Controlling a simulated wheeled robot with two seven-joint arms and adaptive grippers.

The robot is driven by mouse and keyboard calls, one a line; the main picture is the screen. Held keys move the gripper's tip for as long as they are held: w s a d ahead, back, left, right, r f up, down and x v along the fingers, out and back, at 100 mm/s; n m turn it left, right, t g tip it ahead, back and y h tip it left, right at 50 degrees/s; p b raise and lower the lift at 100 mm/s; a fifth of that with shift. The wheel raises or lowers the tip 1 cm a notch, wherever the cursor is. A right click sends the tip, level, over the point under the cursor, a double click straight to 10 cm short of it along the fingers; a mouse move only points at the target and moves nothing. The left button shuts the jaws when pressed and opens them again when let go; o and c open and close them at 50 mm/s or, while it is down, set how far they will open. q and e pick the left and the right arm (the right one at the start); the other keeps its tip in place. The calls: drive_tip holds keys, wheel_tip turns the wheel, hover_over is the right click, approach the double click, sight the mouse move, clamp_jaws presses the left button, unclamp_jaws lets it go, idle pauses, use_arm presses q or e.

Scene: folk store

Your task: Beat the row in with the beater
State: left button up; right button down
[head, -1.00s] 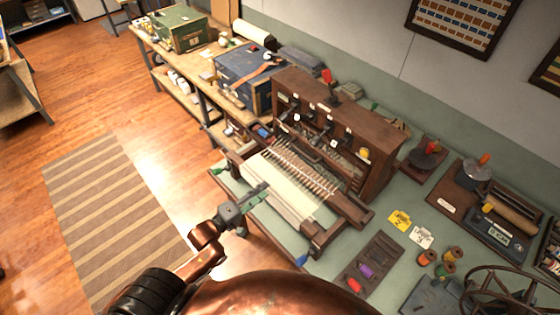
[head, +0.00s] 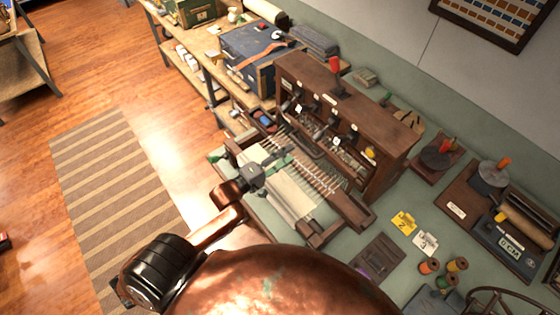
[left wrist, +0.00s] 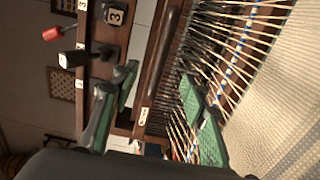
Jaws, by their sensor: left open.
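The table loom (head: 345,205) stands on the green bench, with pale woven cloth (head: 290,195) at its front and rows of warp threads behind. My left gripper (head: 276,163) is over the loom's cloth and threads. In the left wrist view, its two green-tipped fingers (left wrist: 157,82) are apart. A dark wooden bar with a small label (left wrist: 162,60), which looks like the beater, lies between and beyond the fingers. I cannot tell whether a finger touches it. The warp threads (left wrist: 235,50) run beside the right finger. My right gripper is not in view.
A dark wooden cabinet with numbered levers (head: 345,110) stands right behind the loom. A blue case (head: 250,62) is on the wooden table beyond. Yellow and white cards (head: 404,222) and thread spools (head: 446,272) lie to the right.

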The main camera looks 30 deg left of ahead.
use_arm(q)
drive_tip(key=p+x, duration=0.1)
drive_tip(key=x, duration=0.4)
drive_tip(key=c, duration=0.5)
clamp_jaws()
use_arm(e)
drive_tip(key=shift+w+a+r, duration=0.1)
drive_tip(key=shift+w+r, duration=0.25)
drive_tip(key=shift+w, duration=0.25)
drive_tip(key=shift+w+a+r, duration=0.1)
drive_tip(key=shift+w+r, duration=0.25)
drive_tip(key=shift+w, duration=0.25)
use_arm(q)
drive_tip(key=shift+s+p, duration=0.1)
drive_tip(key=shift+p, duration=0.2)
